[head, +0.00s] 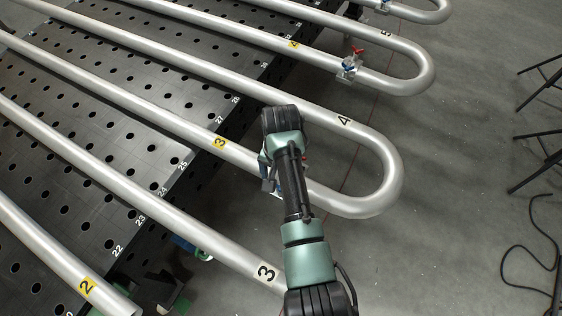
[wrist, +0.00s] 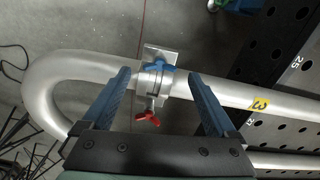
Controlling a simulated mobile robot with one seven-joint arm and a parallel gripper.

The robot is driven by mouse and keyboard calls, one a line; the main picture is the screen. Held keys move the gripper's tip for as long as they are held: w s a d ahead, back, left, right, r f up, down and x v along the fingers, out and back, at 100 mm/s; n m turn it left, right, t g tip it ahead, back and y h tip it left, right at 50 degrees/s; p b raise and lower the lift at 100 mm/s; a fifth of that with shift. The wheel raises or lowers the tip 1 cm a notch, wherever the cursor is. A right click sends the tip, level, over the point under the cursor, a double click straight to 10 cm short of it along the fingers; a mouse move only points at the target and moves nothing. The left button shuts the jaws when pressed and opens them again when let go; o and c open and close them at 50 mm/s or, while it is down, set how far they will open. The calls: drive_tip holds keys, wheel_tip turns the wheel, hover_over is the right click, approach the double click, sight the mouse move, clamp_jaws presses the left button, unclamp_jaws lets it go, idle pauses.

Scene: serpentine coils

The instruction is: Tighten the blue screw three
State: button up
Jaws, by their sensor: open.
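In the wrist view, the blue screw (wrist: 158,67) sits on a metal clamp (wrist: 168,53) fixed around the silver pipe beside the yellow label 3 (wrist: 261,103). A red screw (wrist: 148,119) is on the same clamp, nearer my gripper. My gripper (wrist: 159,76) is open, with one blue-grey finger on each side of the clamp and a gap to the blue screw on both sides. In the head view, my arm covers most of this clamp and the blue screw cannot be made out; the yellow label 3 (head: 219,143) shows to its left.
Silver serpentine pipes (head: 150,112) run over a black perforated table (head: 120,150). Another clamp with red and blue screws (head: 347,69) is on the pipe beyond. Black stands (head: 540,130) and a cable lie at the right; the grey floor between is clear.

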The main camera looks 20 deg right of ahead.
wheel_tip(320, 180, up, 12)
drive_tip(key=shift+f, duration=0.25)
idle(0.5)
drive_tip(key=w+a+r+n+t+h+b, duration=0.15)
drive_tip(key=w+a+r+n+t, duration=0.25)
drive_tip(key=w+r+t, duration=0.85)
drive_tip(key=a+r+n+t+b, duration=0.1)
drive_tip(key=a+r+t, duration=0.25)
drive_tip(key=r, duration=1.25)
drive_tip(key=s+a+r+n+t, duration=0.1)
drive_tip(key=s+a+r+t, duration=0.1)
drive_tip(key=s+r, duration=0.4)
drive_tip(key=s+a+r+n+t+y+b, duration=0.1)
drive_tip(key=s+r+t, duration=0.4)
drive_tip(key=r, duration=0.5)
drive_tip(key=s+a+r+n+t, duration=0.2)
drive_tip(key=s+r, duration=0.4)
drive_tip(key=r, duration=0.3)
drive_tip(key=shift+s+a+t+b, duration=0.4)
drive_tip(key=shift+a+t, duration=0.35)
drive_tip(key=shift+t, duration=0.45)
